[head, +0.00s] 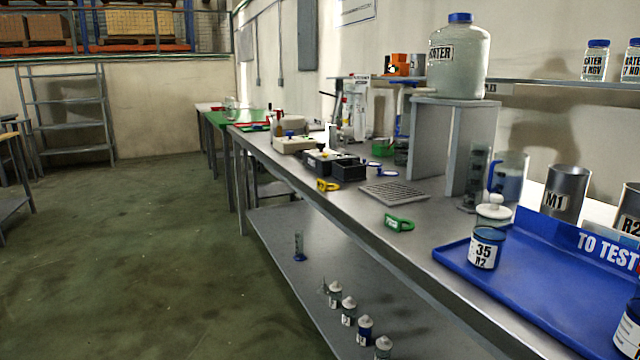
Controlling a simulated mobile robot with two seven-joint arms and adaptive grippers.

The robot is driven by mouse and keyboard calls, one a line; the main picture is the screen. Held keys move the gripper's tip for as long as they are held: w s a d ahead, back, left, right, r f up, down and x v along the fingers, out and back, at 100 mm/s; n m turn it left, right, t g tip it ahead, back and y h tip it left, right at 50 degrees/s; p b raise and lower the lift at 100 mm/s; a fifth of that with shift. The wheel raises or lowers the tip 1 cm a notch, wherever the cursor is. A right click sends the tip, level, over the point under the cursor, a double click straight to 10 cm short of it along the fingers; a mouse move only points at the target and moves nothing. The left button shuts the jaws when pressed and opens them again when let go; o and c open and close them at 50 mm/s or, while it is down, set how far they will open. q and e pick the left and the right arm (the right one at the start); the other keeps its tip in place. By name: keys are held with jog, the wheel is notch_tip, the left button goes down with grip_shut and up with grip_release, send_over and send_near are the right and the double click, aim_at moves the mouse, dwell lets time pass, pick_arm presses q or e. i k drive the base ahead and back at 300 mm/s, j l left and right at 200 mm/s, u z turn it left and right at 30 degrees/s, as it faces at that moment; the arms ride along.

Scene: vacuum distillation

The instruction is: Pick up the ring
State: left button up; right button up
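I cannot tell for sure which thing is the ring. A small blue and white loop-like item (384,172) lies flat on the metal workbench (425,240), behind a grate. A green clip-like piece with an opening (398,223) lies near the bench's front edge, in front of the grate. A similar yellow piece (327,185) lies at the front edge farther left, beside a black box. Neither of my grippers shows in the head view.
A slotted metal grate (394,193) and black boxes (348,169) occupy the bench. A large water jug (459,60) stands on a grey stand. A blue tray (530,285) with labelled jars fills the right. Small bottles stand on the lower shelf (290,240). The floor at left is clear.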

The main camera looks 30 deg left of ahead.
aim_at(321, 185)
jog(key=i+j+z, duration=0.15)
jog(key=j, duration=0.7)
jog(key=i+j+z, duration=0.15)
jog(key=j, duration=0.7)
jog(key=i+j+z, duration=0.2)
jog(key=j, duration=0.7)
jog(key=j+z, duration=0.15)
jog(key=j, duration=0.75)
jog(key=i, duration=0.05)
